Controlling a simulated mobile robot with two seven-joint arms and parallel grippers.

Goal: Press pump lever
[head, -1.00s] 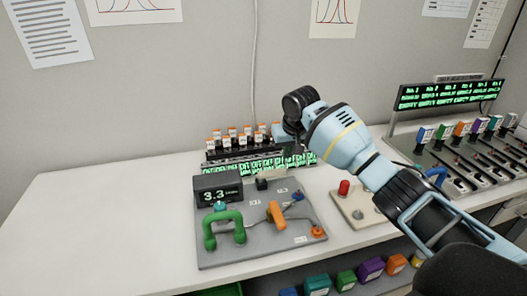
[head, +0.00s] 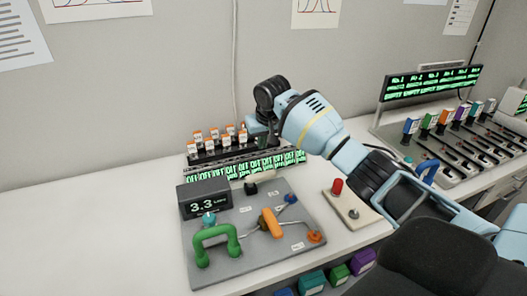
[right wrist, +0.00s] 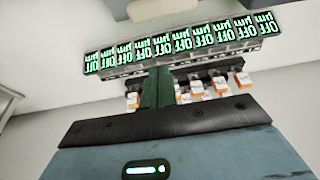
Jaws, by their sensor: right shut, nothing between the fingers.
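A grey panel (head: 215,275) with a 3.3 display (head: 203,203) lies on the table in the head view. It carries a green handle (head: 214,240) at the front left and an orange lever (head: 271,223) at the middle right. I cannot tell which one is the pump lever. My left gripper is out of view.
A base with a red button (head: 337,186) stands right of the panel. A feeder station with colored handles (head: 411,126) is farther right. The table's left side is clear.

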